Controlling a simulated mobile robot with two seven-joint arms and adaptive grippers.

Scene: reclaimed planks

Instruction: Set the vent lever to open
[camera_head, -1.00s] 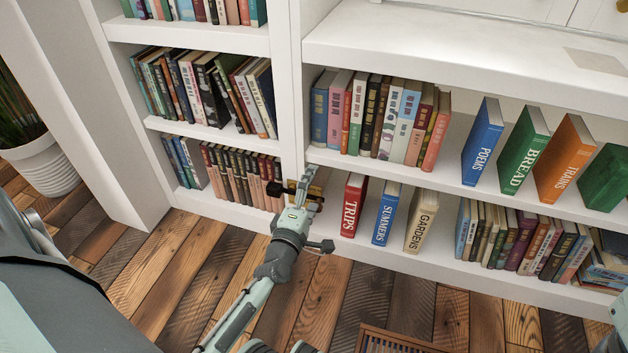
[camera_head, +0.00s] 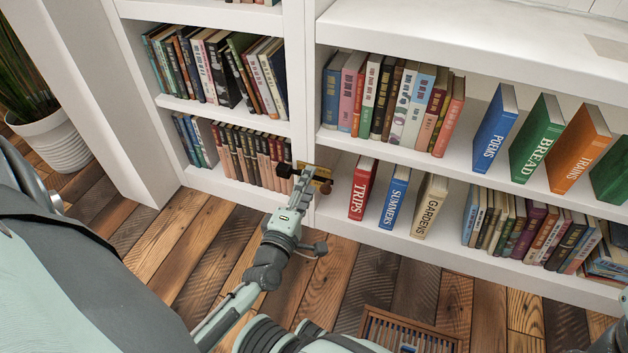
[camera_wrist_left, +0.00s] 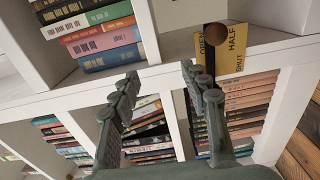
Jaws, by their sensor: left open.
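The vent lever's yellow plate (camera_head: 321,175) is on the shelf upright, left of the TRIPS book. In the left wrist view the plate (camera_wrist_left: 242,50) reads OPEN, HALF and SHUT. A round brown knob (camera_wrist_left: 215,33) stands in front of it, over the side near OPEN and HALF. The knob hides part of the plate, so I cannot tell the exact setting. My left gripper (camera_head: 301,184) is just in front of the plate. In the left wrist view its fingers (camera_wrist_left: 161,80) are apart and empty, with the knob outside them to the upper right. My right gripper is not seen.
A white bookcase (camera_head: 400,152) with rows of books surrounds the plate. The TRIPS book (camera_head: 361,188) stands close on its right. A slatted wooden box or grille (camera_head: 385,322) lies on the plank floor. A potted plant (camera_head: 62,140) is at the left.

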